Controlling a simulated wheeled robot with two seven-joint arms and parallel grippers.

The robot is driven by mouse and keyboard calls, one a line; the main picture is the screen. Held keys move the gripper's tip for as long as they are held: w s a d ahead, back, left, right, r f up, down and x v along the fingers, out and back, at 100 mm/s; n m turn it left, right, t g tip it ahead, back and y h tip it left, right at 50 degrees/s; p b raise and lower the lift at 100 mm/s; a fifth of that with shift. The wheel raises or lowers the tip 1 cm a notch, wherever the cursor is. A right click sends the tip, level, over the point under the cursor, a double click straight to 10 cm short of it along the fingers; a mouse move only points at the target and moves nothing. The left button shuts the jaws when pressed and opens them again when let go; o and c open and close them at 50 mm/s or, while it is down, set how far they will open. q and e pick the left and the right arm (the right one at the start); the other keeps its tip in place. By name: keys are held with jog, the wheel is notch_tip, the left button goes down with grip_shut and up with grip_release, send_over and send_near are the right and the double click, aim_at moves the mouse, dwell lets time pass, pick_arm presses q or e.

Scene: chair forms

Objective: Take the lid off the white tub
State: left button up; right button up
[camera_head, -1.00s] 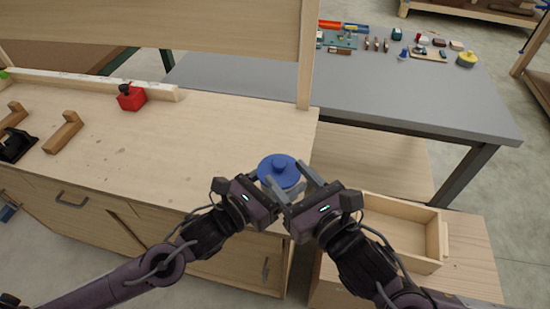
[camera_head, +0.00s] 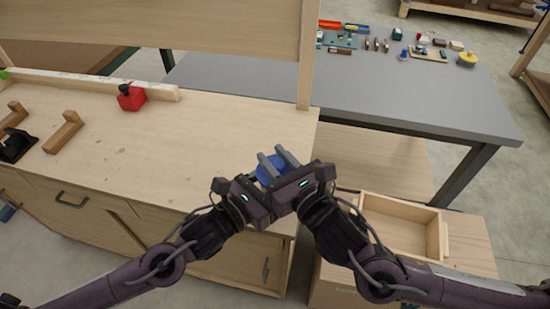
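The round blue lid (camera_head: 273,171) shows in part near the right front edge of the wooden workbench. My grippers cover its front, and the white tub cannot be made out beneath it. My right gripper (camera_head: 276,158) is over the lid, its two grey fingers spread apart and pointing away from me. The lid's knob is hidden, so contact with it cannot be seen. My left gripper (camera_head: 256,180) is close beside the right one at the lid's front left. The two gripper bodies overlap in the picture, and the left fingers cannot be told apart.
The wooden workbench (camera_head: 200,130) holds a red block-like object (camera_head: 131,97) and wooden pieces at left. A wooden post (camera_head: 307,60) rises behind the lid. An open wooden box (camera_head: 405,228) stands lower at right. A grey table (camera_head: 420,95) with small tools stands behind.

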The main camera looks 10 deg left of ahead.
aim_at(276, 160)
jog(key=shift+s+a, duration=0.1)
jog(key=shift+s, duration=0.05)
grip_shut()
jog(key=shift+r, duration=0.1)
jog(key=shift+r, duration=1)
jog(key=shift+r, duration=0.1)
jog(key=shift+r, duration=1.9)
